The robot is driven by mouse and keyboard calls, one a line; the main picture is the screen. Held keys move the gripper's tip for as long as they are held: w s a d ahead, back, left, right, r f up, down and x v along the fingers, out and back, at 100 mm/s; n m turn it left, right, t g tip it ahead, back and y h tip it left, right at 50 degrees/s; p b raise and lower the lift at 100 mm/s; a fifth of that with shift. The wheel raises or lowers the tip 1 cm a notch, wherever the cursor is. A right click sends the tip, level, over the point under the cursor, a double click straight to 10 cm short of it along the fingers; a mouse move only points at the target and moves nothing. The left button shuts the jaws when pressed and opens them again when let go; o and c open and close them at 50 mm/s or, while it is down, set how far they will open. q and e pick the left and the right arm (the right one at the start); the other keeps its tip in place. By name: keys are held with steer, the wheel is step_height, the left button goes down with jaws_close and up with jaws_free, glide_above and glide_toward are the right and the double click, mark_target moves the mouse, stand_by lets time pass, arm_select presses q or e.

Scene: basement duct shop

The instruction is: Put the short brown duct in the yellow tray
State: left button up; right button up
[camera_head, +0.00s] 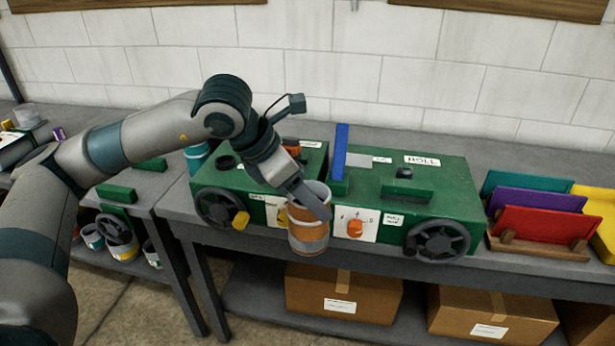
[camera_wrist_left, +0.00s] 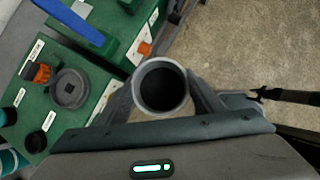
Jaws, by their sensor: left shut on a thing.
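My left gripper (camera_head: 312,205) is shut on an orange-brown duct (camera_head: 308,238) with grey bands, a short hollow tube. It holds the duct roughly upright at the front of the green machine. In the left wrist view the duct's round open end (camera_wrist_left: 161,88) sits between the two fingers (camera_wrist_left: 160,95), with a dark inside. A yellow thing (camera_head: 603,205) is cut off by the right edge of the head view; I cannot tell whether it is the yellow tray.
The green machine (camera_head: 450,190) with handwheels, a knob and an upright blue lever (camera_head: 341,150) stands on the grey bench. To its right, a wooden rack (camera_head: 540,250) holds teal, purple and red panels. Cardboard boxes (camera_head: 345,295) sit on the shelf below.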

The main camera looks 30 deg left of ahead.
mark_target(305, 253)
arm_select(q)
steer(key=s+f+m+g, duration=0.1)
steer(key=f+m+g, duration=0.1)
steer(key=f+m, duration=0.2)
steer(key=s+d+f+m+g+h, duration=0.1)
steer(key=f+m+g, duration=0.2)
steer(key=f+m, duration=0.2)
steer(key=s+f+m+g, duration=0.1)
steer(key=f+m+g, duration=0.1)
steer(key=f+m, duration=0.3)
steer(key=shift+s+d+m+g+h, duration=0.3)
steer(key=shift+d+h, duration=0.1)
steer(key=s+d+f+m+g+y, duration=0.1)
steer(key=s+f+m+g+y, duration=0.3)
steer(key=f+m, duration=0.8)
steer(key=shift+s+f+m+y, duration=0.2)
steer(key=shift+s+m+y, duration=0.7)
steer(key=shift+s, duration=1)
